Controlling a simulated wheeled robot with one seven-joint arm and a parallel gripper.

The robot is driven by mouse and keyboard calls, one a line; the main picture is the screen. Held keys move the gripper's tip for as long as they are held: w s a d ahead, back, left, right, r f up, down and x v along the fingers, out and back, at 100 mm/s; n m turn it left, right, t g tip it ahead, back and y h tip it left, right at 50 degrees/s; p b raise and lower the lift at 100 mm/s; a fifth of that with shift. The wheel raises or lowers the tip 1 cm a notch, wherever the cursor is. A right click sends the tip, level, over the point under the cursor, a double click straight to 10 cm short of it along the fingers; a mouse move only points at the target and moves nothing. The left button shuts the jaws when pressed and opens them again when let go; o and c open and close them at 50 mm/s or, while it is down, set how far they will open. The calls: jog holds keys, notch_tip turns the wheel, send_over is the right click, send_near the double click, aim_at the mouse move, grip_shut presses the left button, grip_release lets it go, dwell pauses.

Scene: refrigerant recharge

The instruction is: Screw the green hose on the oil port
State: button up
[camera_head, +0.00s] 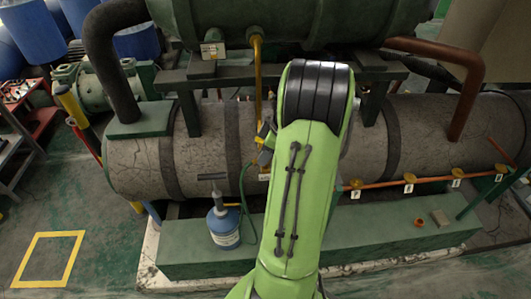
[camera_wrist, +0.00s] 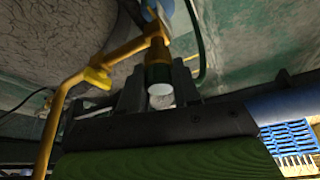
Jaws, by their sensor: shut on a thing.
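My gripper (camera_wrist: 158,95) is shut on a short green and brass-coloured end fitting (camera_wrist: 158,75) with a pale round end. This looks like the end of the green hose. The fitting meets a yellow pipe branch (camera_wrist: 125,50), likely the oil port; I cannot tell whether it is threaded on. The green hose (camera_wrist: 193,45) curves down at the right in the wrist view. In the head view the green hose (camera_head: 243,190) runs from a blue and white bottle (camera_head: 224,228) up to the yellow valve area (camera_head: 262,135). My arm hides most of the gripper there.
A large grey cracked tank (camera_head: 420,125) lies behind, with a green vessel (camera_head: 290,20) above it. An orange pipe with tagged yellow valves (camera_head: 408,178) runs at the right. A green base beam (camera_head: 390,235) stands in front.

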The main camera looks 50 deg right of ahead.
jog(key=m, duration=0.1)
jog(key=m+h+b, duration=0.1)
jog(key=m, duration=0.1)
jog(key=shift+s+a+f+m, duration=0.1)
jog(key=shift+s+f+m, duration=0.1)
jog(key=shift+f+m, duration=0.1)
jog(key=m+h+b, duration=0.1)
jog(key=m, duration=0.2)
jog(key=shift+h+b, duration=0.3)
jog(key=shift+b, duration=0.1)
jog(key=o, duration=1.1)
jog(key=shift+r, duration=0.1)
jog(key=p+v, duration=0.3)
jog(key=v, duration=1.2)
jog(key=shift+s+r, duration=0.15)
jog(key=shift+r, duration=0.2)
